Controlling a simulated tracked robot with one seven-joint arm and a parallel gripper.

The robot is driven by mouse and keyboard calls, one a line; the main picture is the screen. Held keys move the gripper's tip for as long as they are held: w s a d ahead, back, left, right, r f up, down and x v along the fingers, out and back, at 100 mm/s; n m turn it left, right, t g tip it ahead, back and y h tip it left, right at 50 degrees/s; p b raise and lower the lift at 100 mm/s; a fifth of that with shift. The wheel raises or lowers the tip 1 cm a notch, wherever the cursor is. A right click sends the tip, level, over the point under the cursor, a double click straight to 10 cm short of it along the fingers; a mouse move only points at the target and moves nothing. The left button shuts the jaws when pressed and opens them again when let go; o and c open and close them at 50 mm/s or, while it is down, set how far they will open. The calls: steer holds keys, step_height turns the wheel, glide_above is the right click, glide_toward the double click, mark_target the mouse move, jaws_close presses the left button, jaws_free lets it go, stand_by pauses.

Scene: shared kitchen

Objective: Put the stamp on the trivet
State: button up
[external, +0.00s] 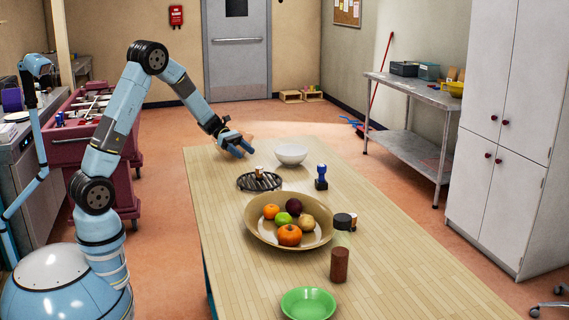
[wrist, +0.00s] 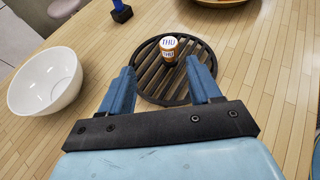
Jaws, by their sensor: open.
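The stamp (external: 321,178), with a blue handle and a dark base, stands upright on the wooden table, right of the trivet. In the wrist view the stamp (wrist: 121,12) is at the top edge, partly cut off. The round black slatted trivet (external: 260,184) lies flat on the table and also shows in the wrist view (wrist: 152,83). A small orange bottle with a white label and cap (wrist: 169,48) stands on it. My gripper (external: 240,149) is open and empty, above the table near the trivet's far side. Its fingers (wrist: 160,70) overlap the trivet in the wrist view.
A white bowl (external: 291,153) stands behind the stamp. A wide fruit bowl (external: 257,234) is in front of the trivet, with a dark round container (external: 343,221) beside it. A brown cylinder (external: 339,265) and green bowl (external: 308,303) stand nearer. The table's right side is clear.

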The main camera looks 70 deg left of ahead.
steer(key=w+d+r+n+t+y, duration=0.1)
steer(key=w+r+n+t+y, duration=0.15)
steer(key=r+n, duration=0.4)
steer(key=w+d+r+n+t+y, duration=0.1)
steer(key=w+r+n+t+y, duration=0.15)
steer(key=r+n+y, duration=0.35)
steer(key=s+d+r+n+y, duration=0.2)
steer(key=s+r+n+y, duration=0.3)
steer(key=s+r+n, duration=0.6)
steer(key=s+d+f+n+g, duration=0.2)
steer(key=s+d+n, duration=0.3)
steer(key=s+n, duration=0.2)
steer(key=s+d+f+n+g+h, duration=0.1)
steer(key=s+d+f+n+g, duration=0.1)
steer(key=s+d+n, duration=0.3)
steer(key=s+d+f+n+g+h, duration=0.1)
steer(key=s+d+f+n+g, duration=0.2)
steer(key=s+n, duration=0.8)
steer(key=s+d, duration=0.2)
steer(key=s, duration=0.3)
steer(key=shift+s+d+f, duration=0.15)
steer(key=shift+s+d, duration=0.05)
steer(key=shift+d, duration=0.05)
steer(key=shift+o, duration=0.3)
steer(key=shift+h, duration=0.25)
